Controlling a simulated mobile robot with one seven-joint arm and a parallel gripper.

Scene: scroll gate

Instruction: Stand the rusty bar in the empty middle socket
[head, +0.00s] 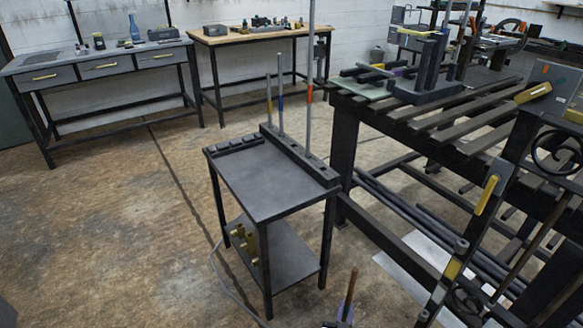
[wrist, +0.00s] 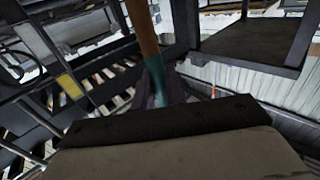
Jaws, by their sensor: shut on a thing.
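The rusty bar (head: 350,292) stands near upright, leaning slightly, at the bottom edge of the head view. My gripper (head: 343,321) is shut on its lower part, mostly cut off by the frame. In the wrist view the brown bar (wrist: 143,30) has a teal band (wrist: 154,72) just above my gripper (wrist: 163,92). The dark socket rack (head: 322,172) lies along the back right edge of a small black cart.
The cart top (head: 262,185) is clear apart from a low dark block strip (head: 235,145) at its left. A slatted bench (head: 430,115) stands close on the right, with a dark post stand on it. Open floor (head: 120,240) lies to the left.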

